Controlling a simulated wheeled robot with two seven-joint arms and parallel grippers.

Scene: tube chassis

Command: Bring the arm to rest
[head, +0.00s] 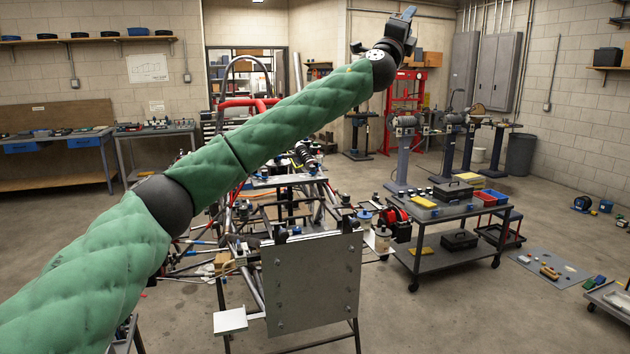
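My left arm, in a green padded sleeve, reaches from the lower left up to the top middle of the head view. My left gripper (405,20) is at its end, raised high and pointing up, apart from the things around it. It is small and dark here, and I cannot tell whether its fingers are open or shut. I see nothing held in it. My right arm and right gripper are not in view.
The tube chassis (262,290) stands behind and below my arm, with a grey metal plate (312,284) at its front. A tool cart (440,262) stands to its right. Bench machines (403,150) and a red press frame (405,95) are farther back. Floor at right is partly clear.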

